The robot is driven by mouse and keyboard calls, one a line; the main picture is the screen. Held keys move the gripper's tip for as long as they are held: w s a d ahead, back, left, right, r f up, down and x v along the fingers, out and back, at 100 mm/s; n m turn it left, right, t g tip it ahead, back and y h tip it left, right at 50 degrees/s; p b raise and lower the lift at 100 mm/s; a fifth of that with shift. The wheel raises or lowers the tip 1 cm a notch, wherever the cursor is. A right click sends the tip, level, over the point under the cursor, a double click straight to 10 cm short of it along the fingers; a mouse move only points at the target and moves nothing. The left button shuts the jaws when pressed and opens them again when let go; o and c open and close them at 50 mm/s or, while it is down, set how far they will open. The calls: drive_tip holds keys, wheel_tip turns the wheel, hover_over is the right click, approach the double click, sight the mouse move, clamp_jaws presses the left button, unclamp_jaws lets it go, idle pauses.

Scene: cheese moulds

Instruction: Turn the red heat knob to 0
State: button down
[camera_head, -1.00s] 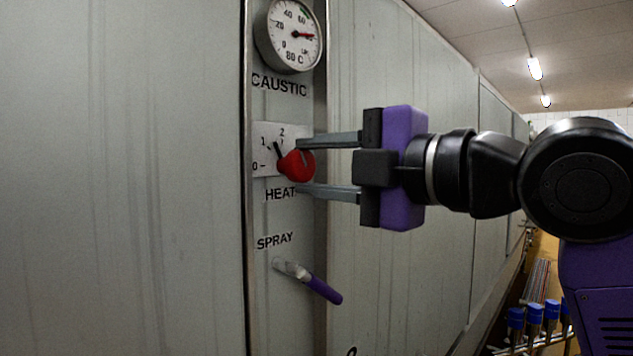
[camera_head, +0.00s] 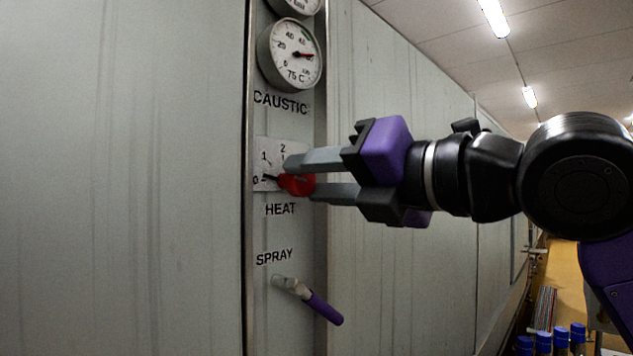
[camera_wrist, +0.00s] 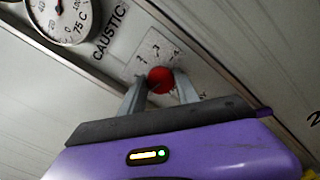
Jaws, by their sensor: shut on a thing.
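The red heat knob (camera_head: 297,184) sits on a white dial plate (camera_head: 267,152) above the word HEAT. Its black pointer (camera_head: 269,178) points left, close to the 0 mark. My gripper (camera_head: 307,178) is shut on the knob, with one finger above it and one below, and is rolled. In the wrist view the red knob (camera_wrist: 160,80) sits between my two grey fingers. Part of the dial plate is hidden behind my upper finger.
The caustic gauge (camera_head: 291,54) above reads 75 C. Below HEAT is the spray lever (camera_head: 308,299) with a purple handle. Flat grey panels lie on both sides. Several blue-capped items (camera_head: 560,338) stand at the lower right.

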drive_tip(key=shift+f+n, duration=0.15)
drive_tip(key=shift+n, duration=0.85)
drive_tip(key=c, duration=0.9)
unclamp_jaws()
drive_tip(key=b+v, duration=0.1)
drive_tip(key=v, duration=0.6)
drive_tip(key=shift+s+d, duration=0.25)
drive_tip(key=shift+d, duration=0.05)
